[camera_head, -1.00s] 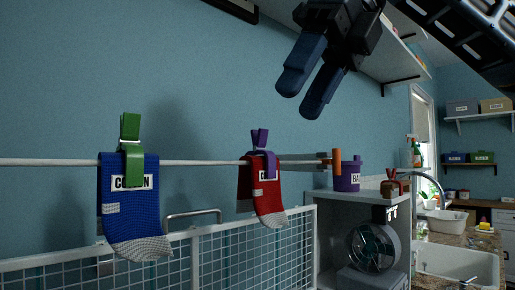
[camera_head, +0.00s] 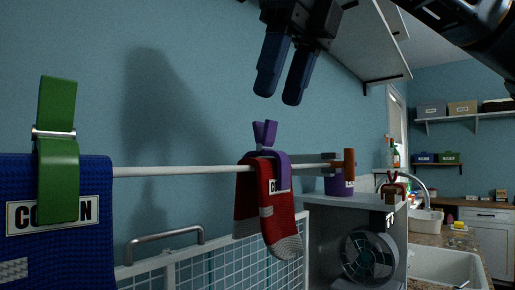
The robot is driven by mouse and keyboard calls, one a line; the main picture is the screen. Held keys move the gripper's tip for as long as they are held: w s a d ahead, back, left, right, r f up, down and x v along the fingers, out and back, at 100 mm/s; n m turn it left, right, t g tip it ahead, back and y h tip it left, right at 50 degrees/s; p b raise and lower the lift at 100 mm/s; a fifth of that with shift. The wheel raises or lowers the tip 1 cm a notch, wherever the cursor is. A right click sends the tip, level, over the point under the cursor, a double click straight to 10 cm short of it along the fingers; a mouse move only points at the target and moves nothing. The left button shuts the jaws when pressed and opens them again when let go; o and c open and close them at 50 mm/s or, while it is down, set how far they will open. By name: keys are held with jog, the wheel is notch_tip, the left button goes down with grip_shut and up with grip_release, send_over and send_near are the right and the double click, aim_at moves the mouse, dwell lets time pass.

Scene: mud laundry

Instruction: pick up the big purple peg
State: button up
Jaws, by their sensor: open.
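The big purple peg (camera_head: 266,146) is clipped upright over the white rod (camera_head: 180,171), its two prongs pointing up. It holds a red sock (camera_head: 266,210) with a grey toe, which hangs from the rod. My gripper (camera_head: 278,98) is above the peg, fingers pointing down and slightly left, open and empty, with a clear gap between its tips and the peg.
A wire rack (camera_head: 215,268) stands below the rod. A purple bin (camera_head: 338,185) sits on a white cabinet (camera_head: 335,240) with a fan (camera_head: 370,257) in it. A wall shelf (camera_head: 350,50) is at upper right. The wall behind the rod is bare.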

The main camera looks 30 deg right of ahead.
aim_at(266, 121)
jog(key=p+x, duration=0.2)
jog(key=x, duration=0.4)
jog(key=shift+w+a+f, duration=0.1)
jog(key=shift+w+a, duration=0.15)
jog(key=shift+c, duration=0.4)
grip_shut()
